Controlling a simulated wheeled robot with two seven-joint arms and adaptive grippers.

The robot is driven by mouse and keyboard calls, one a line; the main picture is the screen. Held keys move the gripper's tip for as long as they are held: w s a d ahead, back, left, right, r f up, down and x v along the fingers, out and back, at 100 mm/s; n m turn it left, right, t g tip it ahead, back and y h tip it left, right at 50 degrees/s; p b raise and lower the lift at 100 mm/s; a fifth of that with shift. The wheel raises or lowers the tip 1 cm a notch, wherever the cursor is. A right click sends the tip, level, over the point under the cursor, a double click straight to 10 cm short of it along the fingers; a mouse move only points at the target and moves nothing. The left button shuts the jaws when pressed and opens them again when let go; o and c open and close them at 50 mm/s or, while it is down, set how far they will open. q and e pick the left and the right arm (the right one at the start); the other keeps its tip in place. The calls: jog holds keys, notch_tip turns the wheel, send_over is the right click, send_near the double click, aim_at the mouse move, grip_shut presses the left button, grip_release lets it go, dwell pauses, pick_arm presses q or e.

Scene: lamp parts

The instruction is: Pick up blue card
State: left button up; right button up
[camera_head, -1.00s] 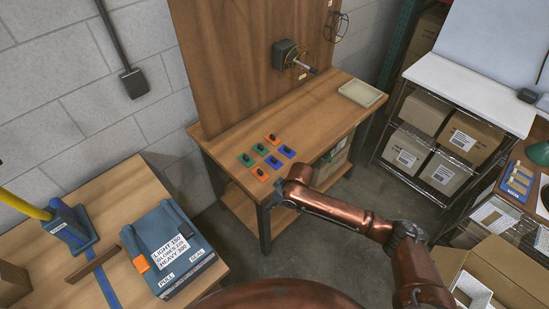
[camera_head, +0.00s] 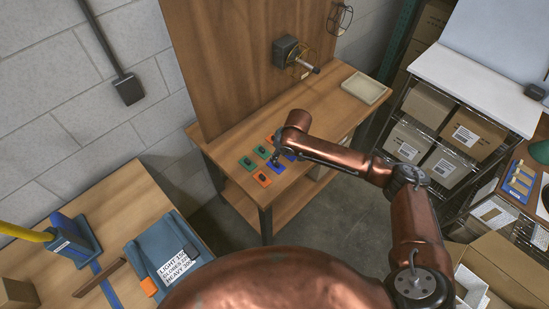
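Several small coloured cards with dark knobs lie in rows on the wooden workbench (camera_head: 325,118). One blue card (camera_head: 277,167) is right below the dark fingers of my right gripper (camera_head: 276,158), which partly cover it. Another blue card (camera_head: 291,156) lies just to the right, partly hidden by my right arm. The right gripper points down at the cards. It is too small to see whether its fingers are open, or whether they touch the card. My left gripper is out of view.
Green cards (camera_head: 247,163) and orange cards (camera_head: 262,180) lie close around the blue ones. A shallow tray (camera_head: 364,88) sits at the bench's right end. A lamp fixture (camera_head: 290,55) sticks out from the upright board behind. Bare bench top lies between cards and tray.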

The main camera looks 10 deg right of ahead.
aim_at(277, 163)
jog(key=shift+x, duration=1.2)
jog(key=shift+d+x, duration=0.2)
jog(key=shift+x, duration=0.95)
jog(key=shift+d+x, duration=0.2)
jog(key=shift+x, duration=0.95)
jog(key=shift+f, duration=0.15)
jog(key=shift+s, duration=0.1)
jog(key=shift+c, duration=0.5)
grip_shut()
